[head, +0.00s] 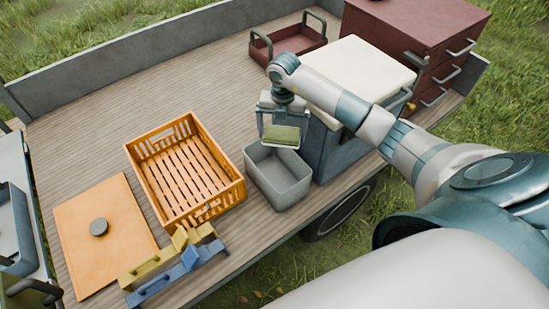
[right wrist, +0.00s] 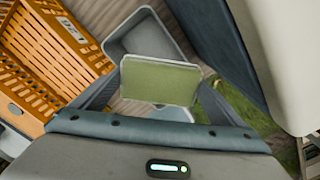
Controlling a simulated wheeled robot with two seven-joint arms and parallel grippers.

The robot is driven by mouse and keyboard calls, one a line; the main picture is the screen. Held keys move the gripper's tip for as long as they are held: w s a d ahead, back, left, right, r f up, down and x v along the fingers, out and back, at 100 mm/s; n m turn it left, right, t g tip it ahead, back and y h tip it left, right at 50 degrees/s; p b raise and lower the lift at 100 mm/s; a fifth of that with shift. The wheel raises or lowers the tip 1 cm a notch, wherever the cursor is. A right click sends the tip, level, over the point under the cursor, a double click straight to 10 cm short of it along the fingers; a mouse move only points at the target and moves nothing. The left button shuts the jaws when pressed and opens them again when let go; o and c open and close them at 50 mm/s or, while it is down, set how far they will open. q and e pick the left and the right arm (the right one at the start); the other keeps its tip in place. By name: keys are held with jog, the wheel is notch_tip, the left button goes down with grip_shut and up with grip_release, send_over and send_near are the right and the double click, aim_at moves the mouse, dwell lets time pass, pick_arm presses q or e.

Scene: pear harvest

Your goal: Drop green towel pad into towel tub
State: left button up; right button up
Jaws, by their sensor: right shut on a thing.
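The green towel pad (head: 281,134) is a small, flat green block with a pale underside. My right gripper (head: 282,128) is shut on it and holds it above the back part of the grey towel tub (head: 262,164). In the right wrist view the pad (right wrist: 160,82) sits between the two fingers of the right gripper (right wrist: 158,88). The open tub (right wrist: 128,42) lies below and beyond it, partly hidden by the pad. The visible tub floor looks empty in the head view. My left gripper is not in view.
An empty orange crate (head: 236,188) stands left of the tub. A grey cooler with a cream lid (head: 362,72) stands close on the right. An orange board (head: 88,205), yellow and blue holders (head: 176,265), a red tray (head: 262,50) and a red drawer cabinet (head: 405,25) share the wooden bed.

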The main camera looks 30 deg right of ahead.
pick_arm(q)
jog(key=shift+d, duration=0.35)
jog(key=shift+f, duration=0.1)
pick_arm(e)
jog(key=shift+f, duration=0.15)
pick_arm(q)
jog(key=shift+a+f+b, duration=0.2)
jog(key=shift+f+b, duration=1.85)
jog(key=shift+b, duration=0.1)
pick_arm(e)
jog(key=shift+f, duration=2.9)
jog(key=o, duration=0.7)
jog(key=shift+r, duration=0.15)
